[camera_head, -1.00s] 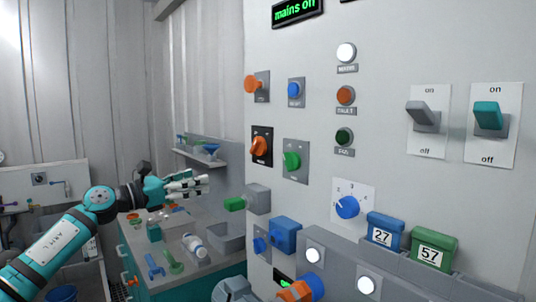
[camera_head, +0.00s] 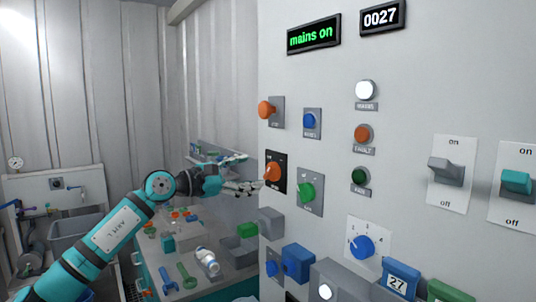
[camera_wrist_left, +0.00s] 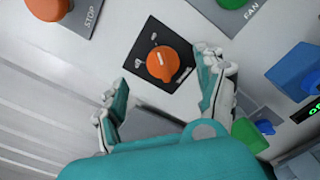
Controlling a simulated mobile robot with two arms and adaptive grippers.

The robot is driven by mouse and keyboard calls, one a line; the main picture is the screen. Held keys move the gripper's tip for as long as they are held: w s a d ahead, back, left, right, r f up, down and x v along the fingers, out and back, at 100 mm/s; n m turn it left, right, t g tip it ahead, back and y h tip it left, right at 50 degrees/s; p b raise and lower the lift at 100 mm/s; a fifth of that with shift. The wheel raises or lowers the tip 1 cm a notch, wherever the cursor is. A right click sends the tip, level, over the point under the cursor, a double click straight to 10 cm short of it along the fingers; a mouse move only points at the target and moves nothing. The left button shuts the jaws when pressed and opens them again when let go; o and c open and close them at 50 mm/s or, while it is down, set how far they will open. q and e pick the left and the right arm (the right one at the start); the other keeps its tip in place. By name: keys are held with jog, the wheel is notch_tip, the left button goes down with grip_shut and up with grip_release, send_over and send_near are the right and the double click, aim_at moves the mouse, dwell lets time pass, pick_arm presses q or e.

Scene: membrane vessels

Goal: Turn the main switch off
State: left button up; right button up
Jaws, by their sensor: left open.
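The main switch (camera_head: 273,172) is an orange rotary knob on a black plate, on the left part of the grey panel (camera_head: 415,100). It also shows in the left wrist view (camera_wrist_left: 161,63), facing the camera, with its pointer not clearly readable. My left gripper (camera_head: 250,172) is open and just left of the knob in the head view. In the left wrist view the gripper's fingers (camera_wrist_left: 162,72) stand on either side of the knob, apart from it. My right gripper is not in view.
An orange stop knob (camera_head: 267,109) sits above the switch and a green fan knob (camera_head: 306,191) to its lower right. A blue knob (camera_head: 310,120) is also close. A grey block (camera_head: 271,222) juts out below. Left of the panel, a bench (camera_head: 232,271) holds tools.

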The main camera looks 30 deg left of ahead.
aim_at(269, 169)
pick_arm(q)
jog(key=p+x, duration=0.2)
jog(key=x, duration=0.4)
jog(key=shift+r, duration=0.1)
jog(key=shift+w+d, duration=0.15)
jog(key=shift+w, duration=0.2)
jog(key=c, duration=1.1)
jog(key=shift+c, duration=0.2)
